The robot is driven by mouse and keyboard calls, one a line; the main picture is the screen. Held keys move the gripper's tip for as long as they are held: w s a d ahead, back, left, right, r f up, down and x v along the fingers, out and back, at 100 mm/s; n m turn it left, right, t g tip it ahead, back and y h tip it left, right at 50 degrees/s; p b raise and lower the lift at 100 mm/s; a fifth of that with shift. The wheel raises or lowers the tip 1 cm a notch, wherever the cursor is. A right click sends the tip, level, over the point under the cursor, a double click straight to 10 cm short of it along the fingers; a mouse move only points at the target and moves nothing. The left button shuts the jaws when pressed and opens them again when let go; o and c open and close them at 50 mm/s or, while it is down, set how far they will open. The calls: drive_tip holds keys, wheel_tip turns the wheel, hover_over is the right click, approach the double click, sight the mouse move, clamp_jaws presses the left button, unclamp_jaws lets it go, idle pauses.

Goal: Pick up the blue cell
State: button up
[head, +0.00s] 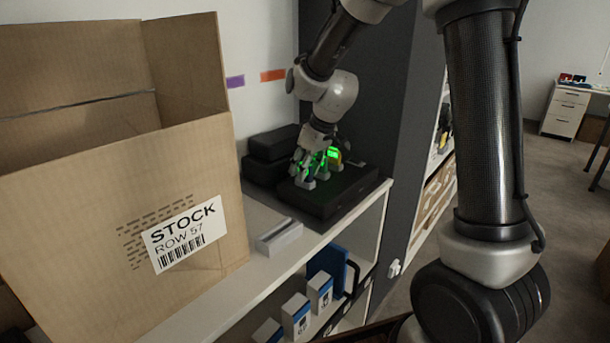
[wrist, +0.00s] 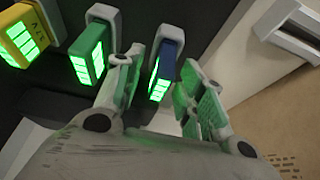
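The blue cell (wrist: 165,71) has a grey end cap and a glowing green panel. In the wrist view it lies between the two fingers of my gripper (wrist: 166,72). The fingers are apart, with a clear gap on the cell's left; I cannot tell whether the right finger touches it. In the head view my gripper (head: 309,164) points down over a black unit on the shelf, and its fingers largely hide the cells there. A green cell (wrist: 92,50) is left of the left finger, and a yellow cell (wrist: 22,33) is further left.
The black unit (head: 345,192) sits on the white shelf (head: 215,296) beside dark boxes (head: 270,143). A large open carton (head: 75,215) stands at the left. A small grey-white holder (head: 279,237) lies between. A dark upright panel (head: 385,110) rises just right of my wrist.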

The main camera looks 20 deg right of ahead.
drive_tip(key=shift+c, duration=0.3)
clamp_jaws()
wheel_tip(320, 180, up, 10)
drive_tip(key=shift+r, duration=0.1)
idle(0.3)
